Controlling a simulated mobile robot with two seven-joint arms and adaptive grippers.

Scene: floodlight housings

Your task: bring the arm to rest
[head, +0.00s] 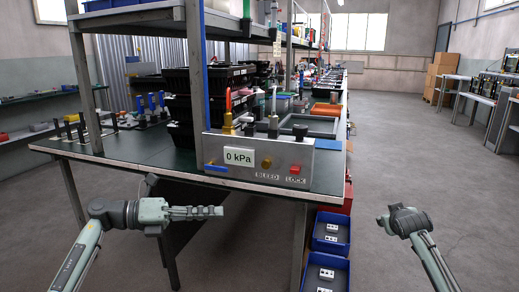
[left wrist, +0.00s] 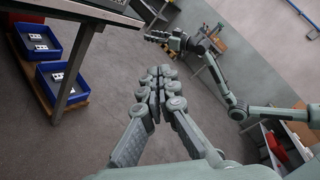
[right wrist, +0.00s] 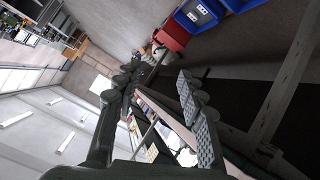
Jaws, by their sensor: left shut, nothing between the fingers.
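My left gripper (head: 221,211) is in front of the workbench in the head view, its fingers pointing right. In the left wrist view its fingers (left wrist: 161,76) meet at the tips with nothing between them, so it is shut and empty. My right arm stands to the right of the bench in the head view, over open floor, and its fingers are hard to make out there. In the right wrist view the right gripper (right wrist: 157,84) has its fingers spread apart with nothing held. Neither gripper touches the bench.
The workbench (head: 185,180) carries a metal pressure box (head: 260,157) reading "0 kPa" near its front edge. Black crates (head: 229,82) are stacked behind it. Blue bins (head: 331,232) with white parts stand low at the bench's right side.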

